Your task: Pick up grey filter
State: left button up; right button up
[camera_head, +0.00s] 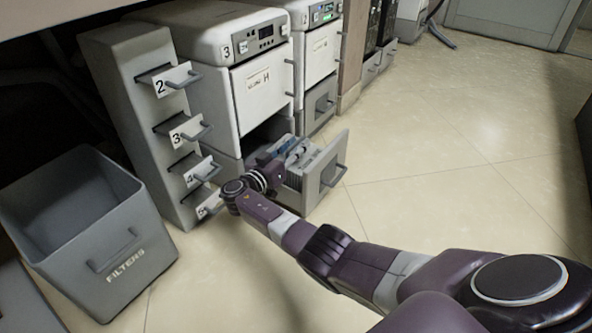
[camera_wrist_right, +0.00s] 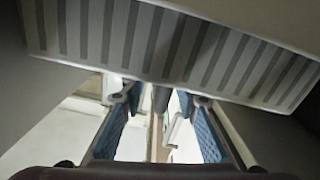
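A grey ribbed piece, likely the grey filter (camera_head: 312,162), sits in the pulled-out drawer (camera_head: 328,176) low on machine 3. In the right wrist view a grey slatted part (camera_wrist_right: 180,48), apparently the same filter, crosses the top of the picture. My right gripper (camera_head: 290,147) is at the drawer, beside the ribbed piece; my own wrist partly hides it in the head view. In the right wrist view its blue-padded fingers (camera_wrist_right: 158,118) stand apart with nothing clearly held between them. Whether they touch the filter cannot be told. My left gripper is not in view.
A grey bin marked FILTERS (camera_head: 90,225) stands on the floor at left, open and apparently empty. A narrow cabinet (camera_head: 135,80) with numbered handles stands between it and machine 3 (camera_head: 225,60). The tiled floor (camera_head: 440,130) at right is clear.

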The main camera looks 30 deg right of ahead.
grip_shut()
dwell(0.4)
jog(key=shift+r, duration=0.2)
